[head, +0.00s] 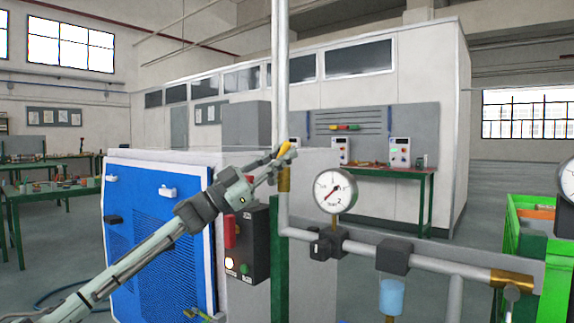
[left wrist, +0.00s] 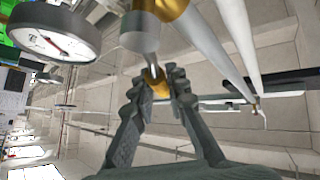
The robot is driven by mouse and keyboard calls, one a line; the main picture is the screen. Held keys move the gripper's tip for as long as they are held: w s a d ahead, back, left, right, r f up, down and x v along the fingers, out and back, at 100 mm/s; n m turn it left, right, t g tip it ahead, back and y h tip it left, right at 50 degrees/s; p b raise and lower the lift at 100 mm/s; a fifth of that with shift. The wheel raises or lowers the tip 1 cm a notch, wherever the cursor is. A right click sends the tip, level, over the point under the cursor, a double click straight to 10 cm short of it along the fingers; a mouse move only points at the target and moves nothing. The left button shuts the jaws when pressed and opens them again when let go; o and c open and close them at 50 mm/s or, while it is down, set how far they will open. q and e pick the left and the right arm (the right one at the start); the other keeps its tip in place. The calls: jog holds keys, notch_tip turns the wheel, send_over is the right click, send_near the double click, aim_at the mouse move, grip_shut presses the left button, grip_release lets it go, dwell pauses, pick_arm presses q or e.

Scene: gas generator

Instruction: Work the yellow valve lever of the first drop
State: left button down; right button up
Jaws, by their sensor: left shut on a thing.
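The yellow valve lever (head: 286,148) shows at the brass valve (head: 284,181) on the upright grey pipe (head: 280,80). My left gripper (head: 278,160) reaches in from the left and is shut on the lever. In the left wrist view, the lever (left wrist: 156,84) sits between the two dark fingers (left wrist: 158,88), below the brass fitting (left wrist: 172,8). The fingers hide part of the lever, and its exact angle is hard to tell. My right gripper is in neither view.
A round pressure gauge (head: 335,190) stands on the horizontal pipe (head: 360,248) right of the valve. A green crate (head: 527,215) is at the right.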

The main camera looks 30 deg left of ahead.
pick_arm(q)
jog(key=a+n+t+y, duration=0.1)
jog(key=n+t+y, duration=0.1)
jog(key=n, duration=0.2)
jog(key=a+n+t+y, duration=0.1)
jog(key=n+t+y, duration=0.1)
jog(key=n+y, duration=0.1)
jog(key=a+r+n+t+y, duration=0.1)
jog(key=a+n+t+y, duration=0.1)
jog(key=n, duration=0.3)
jog(key=shift+w+t+y, duration=0.15)
jog(key=shift+t+y, duration=0.35)
jog(key=shift+y, duration=0.2)
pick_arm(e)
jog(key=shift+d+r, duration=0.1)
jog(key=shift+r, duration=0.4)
pick_arm(q)
jog(key=shift+n, duration=0.3)
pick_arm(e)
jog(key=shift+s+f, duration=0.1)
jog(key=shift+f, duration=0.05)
pick_arm(q)
jog(key=c, duration=1.5)
grip_release()
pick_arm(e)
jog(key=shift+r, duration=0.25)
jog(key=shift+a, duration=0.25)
